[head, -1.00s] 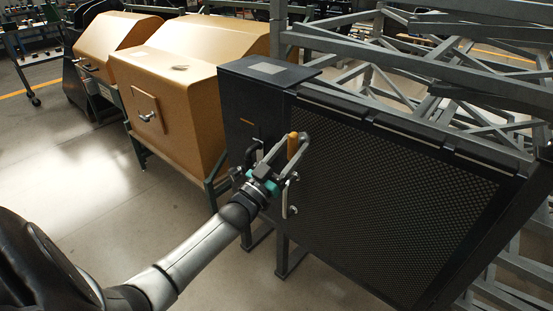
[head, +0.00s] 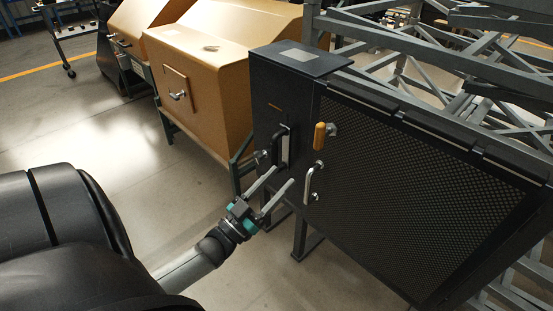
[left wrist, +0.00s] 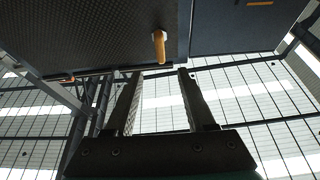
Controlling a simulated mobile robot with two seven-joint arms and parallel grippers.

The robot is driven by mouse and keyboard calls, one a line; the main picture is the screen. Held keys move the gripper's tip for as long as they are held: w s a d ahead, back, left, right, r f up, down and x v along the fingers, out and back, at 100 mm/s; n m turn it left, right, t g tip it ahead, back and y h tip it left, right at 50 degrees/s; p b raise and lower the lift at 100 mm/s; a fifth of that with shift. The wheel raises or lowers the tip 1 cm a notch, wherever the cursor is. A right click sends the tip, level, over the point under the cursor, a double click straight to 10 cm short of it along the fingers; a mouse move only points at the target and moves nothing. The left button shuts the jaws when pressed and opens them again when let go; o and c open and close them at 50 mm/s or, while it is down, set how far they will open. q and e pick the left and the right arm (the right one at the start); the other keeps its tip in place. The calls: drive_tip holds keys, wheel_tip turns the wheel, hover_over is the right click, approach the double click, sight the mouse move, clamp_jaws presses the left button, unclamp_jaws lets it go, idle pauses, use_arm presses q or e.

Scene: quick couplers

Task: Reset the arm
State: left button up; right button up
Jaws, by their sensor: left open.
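My left gripper (head: 279,187) is open and empty in the head view, in front of and a little below the handles of the black cabinet (head: 400,190). In the left wrist view its two fingers (left wrist: 158,72) stand apart with nothing between them. An orange-handled lever (head: 319,136) sits on the cabinet front, above and to the right of the gripper; it also shows in the left wrist view (left wrist: 159,47). A silver handle (head: 311,183) is just right of the fingertips, and a dark handle (head: 282,147) is above them. My right gripper is not in view.
A tan machine housing (head: 205,80) with a small hatch stands left of the cabinet. Grey metal framework (head: 420,60) stands behind the cabinet.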

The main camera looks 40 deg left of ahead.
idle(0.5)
use_arm(q)
drive_tip(key=s+d+f+g+y+p, duration=0.1)
drive_tip(key=s+f+g, duration=0.25)
drive_tip(key=f, duration=0.55)
drive_tip(key=s+d+f+g+y+p, duration=0.15)
drive_tip(key=f+g, duration=0.25)
drive_tip(key=f, duration=0.4)
drive_tip(key=s+d+f+g+p, duration=0.1)
drive_tip(key=s+f+g, duration=0.2)
drive_tip(key=f, duration=0.6)
drive_tip(key=s+d+f+g, duration=0.2)
drive_tip(key=s+f+g, duration=0.1)
drive_tip(key=s, duration=0.3)
drive_tip(key=s+d+f+g+p, duration=0.1)
drive_tip(key=s+d+f+g, duration=0.1)
drive_tip(key=s+f, duration=0.3)
drive_tip(key=s+d+f+m+g, duration=0.1)
drive_tip(key=s+f+g, duration=0.3)
drive_tip(key=s, duration=0.5)
drive_tip(key=shift+s+d+g+p, duration=0.15)
drive_tip(key=shift+d+g+p, duration=0.25)
drive_tip(key=shift+d, duration=0.35)
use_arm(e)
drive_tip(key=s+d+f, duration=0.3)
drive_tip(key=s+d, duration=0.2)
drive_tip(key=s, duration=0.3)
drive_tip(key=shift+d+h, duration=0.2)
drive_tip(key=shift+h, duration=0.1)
